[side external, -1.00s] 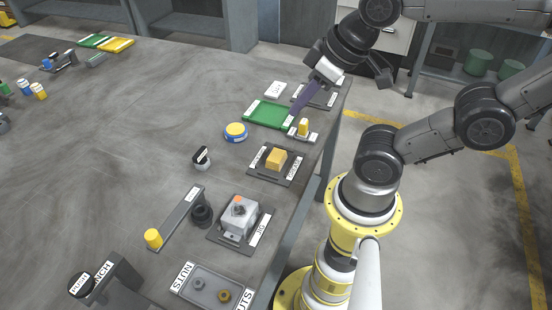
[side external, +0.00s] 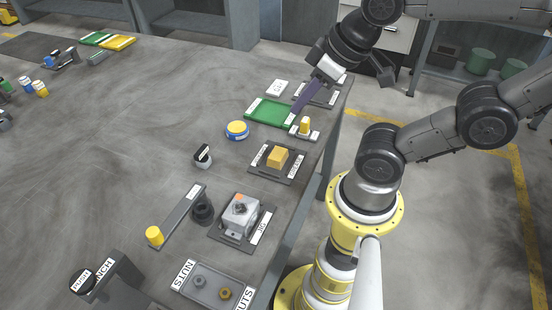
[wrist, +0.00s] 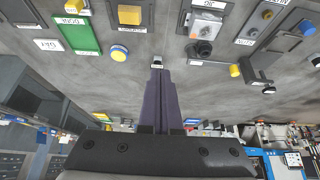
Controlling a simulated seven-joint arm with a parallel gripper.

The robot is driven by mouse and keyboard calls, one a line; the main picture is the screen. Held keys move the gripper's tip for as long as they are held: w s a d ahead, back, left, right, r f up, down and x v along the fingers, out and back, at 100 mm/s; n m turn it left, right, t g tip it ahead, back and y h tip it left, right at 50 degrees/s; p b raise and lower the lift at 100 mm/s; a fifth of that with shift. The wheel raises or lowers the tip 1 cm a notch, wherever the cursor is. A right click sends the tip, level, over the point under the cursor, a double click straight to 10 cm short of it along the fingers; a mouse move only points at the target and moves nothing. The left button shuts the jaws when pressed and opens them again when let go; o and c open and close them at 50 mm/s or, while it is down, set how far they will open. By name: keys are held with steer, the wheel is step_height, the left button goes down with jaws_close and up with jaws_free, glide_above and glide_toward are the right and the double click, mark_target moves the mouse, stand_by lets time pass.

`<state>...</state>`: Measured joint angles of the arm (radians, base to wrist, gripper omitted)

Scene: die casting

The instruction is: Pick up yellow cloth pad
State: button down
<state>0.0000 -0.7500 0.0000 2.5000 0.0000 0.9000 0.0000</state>
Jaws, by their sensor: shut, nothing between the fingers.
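The yellow cloth pad (side external: 277,157) looks like a small yellow block on a dark labelled plate near the table's right edge. It also shows at the top of the wrist view (wrist: 129,15). My gripper (side external: 295,111) has long purple fingers, shut and empty. In the side view its fingertips appear over the right end of the green tray, beyond the pad; their height above it is unclear.
The green tray (side external: 268,113) and a small yellow-topped piece (side external: 305,127) lie near the fingers. A blue-and-yellow round button (side external: 237,130) is left of the pad.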

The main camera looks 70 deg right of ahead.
stand_by(0.3)
steer(key=shift+c, duration=0.8)
jaws_free()
